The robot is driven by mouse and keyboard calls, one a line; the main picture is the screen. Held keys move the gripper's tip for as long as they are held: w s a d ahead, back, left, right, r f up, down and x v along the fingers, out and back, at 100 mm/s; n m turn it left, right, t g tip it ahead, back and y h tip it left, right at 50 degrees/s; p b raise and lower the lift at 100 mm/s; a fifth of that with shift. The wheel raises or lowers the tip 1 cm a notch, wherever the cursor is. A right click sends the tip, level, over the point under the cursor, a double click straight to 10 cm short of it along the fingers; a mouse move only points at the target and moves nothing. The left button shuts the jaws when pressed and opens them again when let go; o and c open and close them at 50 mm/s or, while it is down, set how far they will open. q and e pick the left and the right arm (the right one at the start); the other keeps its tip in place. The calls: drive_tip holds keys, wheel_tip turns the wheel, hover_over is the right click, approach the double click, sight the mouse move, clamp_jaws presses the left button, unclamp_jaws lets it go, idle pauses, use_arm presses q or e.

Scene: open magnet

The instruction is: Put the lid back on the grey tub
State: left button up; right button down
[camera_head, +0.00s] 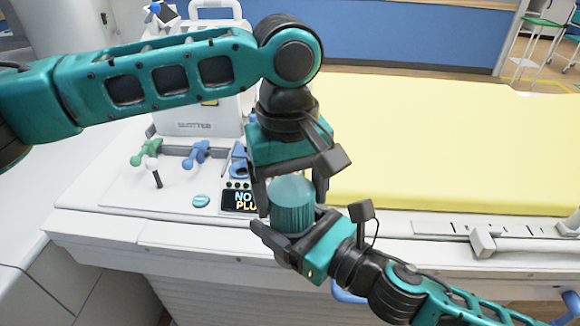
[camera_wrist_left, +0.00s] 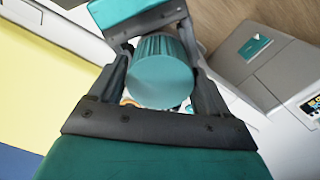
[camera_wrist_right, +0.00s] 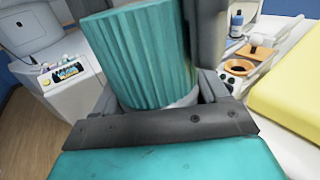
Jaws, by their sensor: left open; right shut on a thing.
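The teal ribbed lid (camera_head: 293,203) sits upright over the grey tub (camera_wrist_right: 185,101), of which only a pale strip shows below the lid in the right wrist view. I cannot tell whether the lid is fully seated. My right gripper (camera_head: 291,228) is shut on the tub from the lower right. My left gripper (camera_head: 291,186) points down from above and is open, with a finger on each side of the lid. In the left wrist view the lid's flat top (camera_wrist_left: 160,82) lies between the fingers. I cannot tell whether they touch it.
A yellow pad (camera_head: 430,140) fills the back right. Behind the grippers, a white worktop (camera_head: 120,195) carries a black sign (camera_head: 240,200), green (camera_head: 147,150) and blue (camera_head: 198,153) handles and a white machine. A blue bottle (camera_wrist_right: 236,24) shows in the right wrist view.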

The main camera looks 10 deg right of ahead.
use_arm(q)
drive_tip(key=shift+f, duration=0.85)
drive_tip(key=c, duration=0.8)
drive_tip(key=o, duration=1.1)
drive_tip(key=shift+d+r, duration=0.1)
drive_tip(key=shift+r, duration=2.2)
drive_tip(key=shift+o, duration=0.6)
